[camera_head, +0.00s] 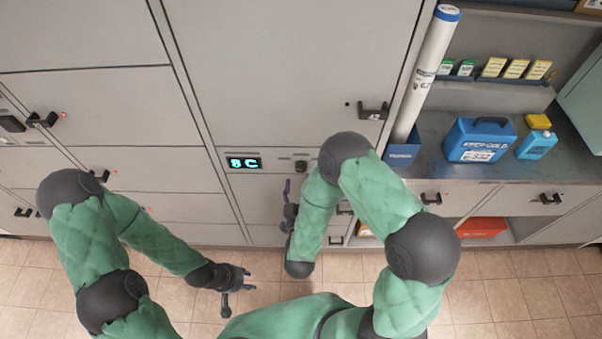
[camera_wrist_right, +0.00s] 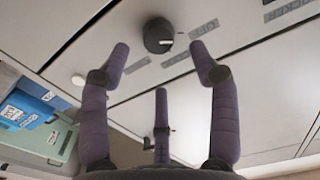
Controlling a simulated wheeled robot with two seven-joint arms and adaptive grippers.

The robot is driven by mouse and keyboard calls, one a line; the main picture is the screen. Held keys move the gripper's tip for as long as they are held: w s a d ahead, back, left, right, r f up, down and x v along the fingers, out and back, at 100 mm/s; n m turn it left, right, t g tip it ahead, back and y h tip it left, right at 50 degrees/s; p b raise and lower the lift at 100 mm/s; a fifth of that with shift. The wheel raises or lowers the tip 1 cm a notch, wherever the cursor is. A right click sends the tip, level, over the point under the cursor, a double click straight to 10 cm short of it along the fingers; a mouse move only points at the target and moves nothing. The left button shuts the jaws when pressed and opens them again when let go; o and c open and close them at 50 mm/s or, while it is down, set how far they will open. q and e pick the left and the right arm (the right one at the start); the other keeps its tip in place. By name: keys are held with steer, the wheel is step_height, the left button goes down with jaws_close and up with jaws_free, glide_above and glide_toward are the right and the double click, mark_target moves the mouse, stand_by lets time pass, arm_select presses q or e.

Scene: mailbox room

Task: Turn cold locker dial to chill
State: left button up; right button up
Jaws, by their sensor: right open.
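The dial is a round black knob with a white pointer mark. In the right wrist view the dial (camera_wrist_right: 158,36) sits on a pale panel, with small grey labels around it, one appearing to read OFF. In the head view the dial (camera_head: 300,166) is right of a lit display (camera_head: 244,163) reading 8C. My right gripper (camera_head: 290,202) is open just below the dial. In its wrist view its two upper fingers point towards either side of the dial, and the third is below; no contact shows. My left gripper (camera_head: 236,283) is open and empty, low over the floor.
Grey locker doors with dark handles (camera_head: 373,111) surround the panel. To the right, a counter holds a blue box (camera_head: 480,140), a blue jug (camera_head: 537,145) and a leaning white tube (camera_head: 430,70). The tiled floor (camera_head: 520,300) in front is clear.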

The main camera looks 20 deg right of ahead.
mark_target(301, 169)
steer(key=shift+b+x, duration=0.3)
steer(key=shift+x, duration=2.2)
steer(key=c, duration=1.1)
